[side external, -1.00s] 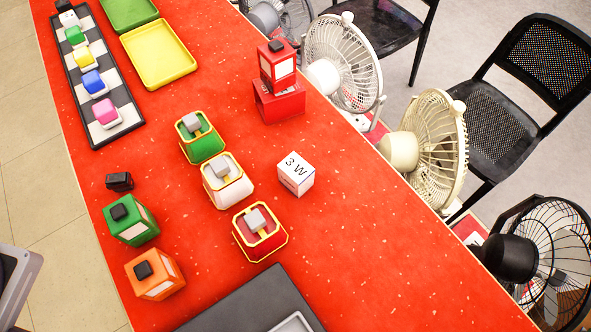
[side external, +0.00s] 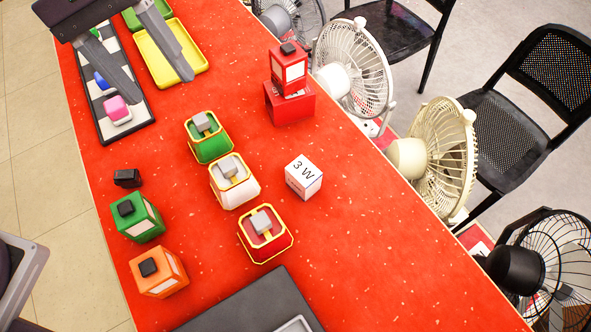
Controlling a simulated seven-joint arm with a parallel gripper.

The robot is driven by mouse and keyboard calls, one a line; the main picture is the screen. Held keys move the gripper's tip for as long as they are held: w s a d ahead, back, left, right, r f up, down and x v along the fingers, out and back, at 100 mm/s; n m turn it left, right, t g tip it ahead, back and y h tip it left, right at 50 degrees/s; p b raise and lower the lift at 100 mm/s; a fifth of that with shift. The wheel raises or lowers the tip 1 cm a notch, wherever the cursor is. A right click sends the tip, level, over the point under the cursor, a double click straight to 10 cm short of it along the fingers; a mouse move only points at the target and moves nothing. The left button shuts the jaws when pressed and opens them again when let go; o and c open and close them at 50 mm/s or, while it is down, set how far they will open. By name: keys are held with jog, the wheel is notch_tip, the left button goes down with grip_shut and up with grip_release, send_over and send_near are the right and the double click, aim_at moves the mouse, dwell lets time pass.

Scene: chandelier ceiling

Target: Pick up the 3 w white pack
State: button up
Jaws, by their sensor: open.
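The white pack marked "3 W" (side external: 304,177) is a small white box standing on the red table, right of the white base with a grey block. My gripper (side external: 160,88) shows at the top left, its two grey fingers spread apart and empty. It is above the checkered board and the yellow tray, well up and left of the white pack in the picture. Nothing hides the pack.
Green (side external: 208,137), white (side external: 234,182) and red (side external: 265,234) bases stand left of the pack. A red box stack (side external: 290,103) is above it. Green (side external: 137,217) and orange (side external: 158,272) boxes stand at left. Fans (side external: 435,160) line the right edge. The table right of the pack is clear.

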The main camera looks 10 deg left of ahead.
jog(key=w+d+f+n+g+h, duration=0.3)
jog(key=w+d+f, duration=0.1)
jog(key=d+f, duration=0.5)
jog(key=n+g+h, duration=0.3)
jog(key=n+h, duration=0.1)
send_near(314, 184)
jog(key=shift+s+d, duration=0.4)
jog(key=shift+d, duration=0.2)
jog(key=shift+s+d, duration=0.35)
jog(key=shift+d, duration=0.2)
jog(key=shift+n, duration=0.3)
jog(key=x, duration=0.3)
jog(key=f+x, duration=0.1)
jog(key=x, duration=0.3)
grip_shut()
